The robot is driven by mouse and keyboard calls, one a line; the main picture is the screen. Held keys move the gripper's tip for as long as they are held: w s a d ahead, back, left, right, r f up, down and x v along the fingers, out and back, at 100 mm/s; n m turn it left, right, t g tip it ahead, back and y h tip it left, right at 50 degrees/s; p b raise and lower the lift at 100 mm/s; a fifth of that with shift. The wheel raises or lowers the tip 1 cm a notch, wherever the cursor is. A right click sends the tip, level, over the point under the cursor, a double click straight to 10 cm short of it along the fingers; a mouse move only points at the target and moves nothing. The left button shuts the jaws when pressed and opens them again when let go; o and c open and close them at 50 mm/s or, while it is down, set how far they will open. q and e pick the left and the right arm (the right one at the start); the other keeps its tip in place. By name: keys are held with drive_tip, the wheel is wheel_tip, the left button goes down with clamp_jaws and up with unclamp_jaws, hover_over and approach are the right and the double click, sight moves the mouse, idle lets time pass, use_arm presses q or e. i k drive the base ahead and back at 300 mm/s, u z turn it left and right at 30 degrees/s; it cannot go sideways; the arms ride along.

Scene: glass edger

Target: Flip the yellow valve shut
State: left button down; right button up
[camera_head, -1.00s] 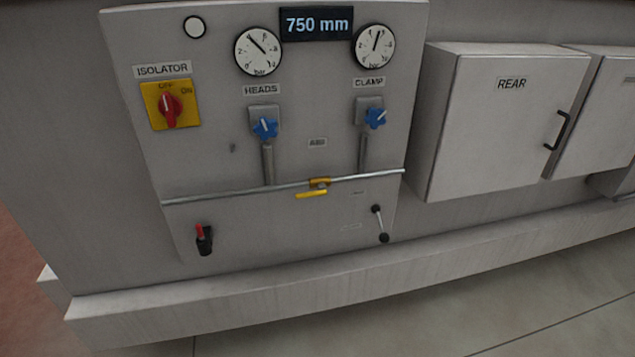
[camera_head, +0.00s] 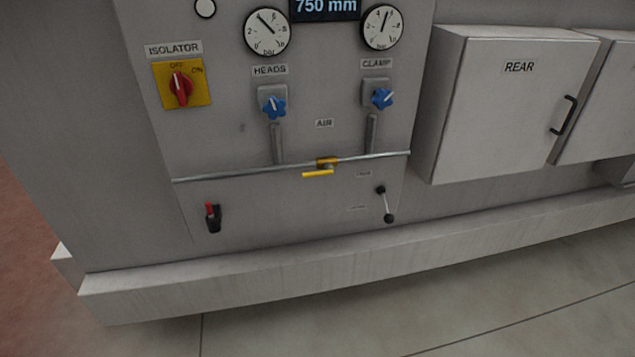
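The yellow valve (camera_head: 318,174) sits on a thin horizontal pipe (camera_head: 240,174) across the lower part of the grey panel. Its brass-coloured body is on the pipe, and its yellow lever lies roughly along the pipe, just below it and pointing left. Neither of my grippers shows in the head view.
Above the valve are two blue knobs (camera_head: 273,107) (camera_head: 382,97) and two gauges. A red isolator switch (camera_head: 181,88) is upper left. A red-and-black switch (camera_head: 213,217) and a black-knobbed lever (camera_head: 386,204) are below. The REAR cabinet (camera_head: 505,110) juts out at right. A plinth (camera_head: 250,262) runs along the floor.

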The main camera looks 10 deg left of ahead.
sight(328, 169)
drive_tip(key=k, duration=1.2)
drive_tip(key=z, duration=0.35)
drive_tip(key=i, duration=0.35)
drive_tip(key=z, duration=1)
drive_tip(key=i, duration=0.95)
drive_tip(key=u, duration=0.45)
drive_tip(key=i, duration=0.9)
drive_tip(key=u, duration=0.9)
